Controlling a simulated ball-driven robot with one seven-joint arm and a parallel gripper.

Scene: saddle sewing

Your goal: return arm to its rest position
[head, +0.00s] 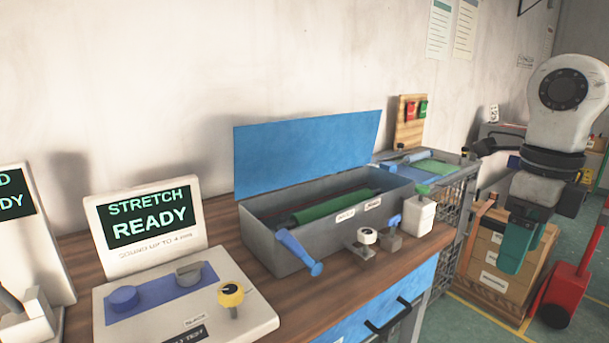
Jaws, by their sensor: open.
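My arm hangs at the right side of the head view, with its white and dark links above my gripper (514,258). The gripper points down and has teal fingers. It hangs in front of a stack of cardboard boxes (491,283), to the right of the workbench (395,282). Nothing shows held between the fingers, and it looks clear of the bench.
On the bench stand a grey box (283,262) with its blue lid (305,150) raised, a "STRETCH READY" console (150,222) and small knobbed parts. A wire-sided cart (452,205) stands behind. A red trolley (562,290) is at the lower right.

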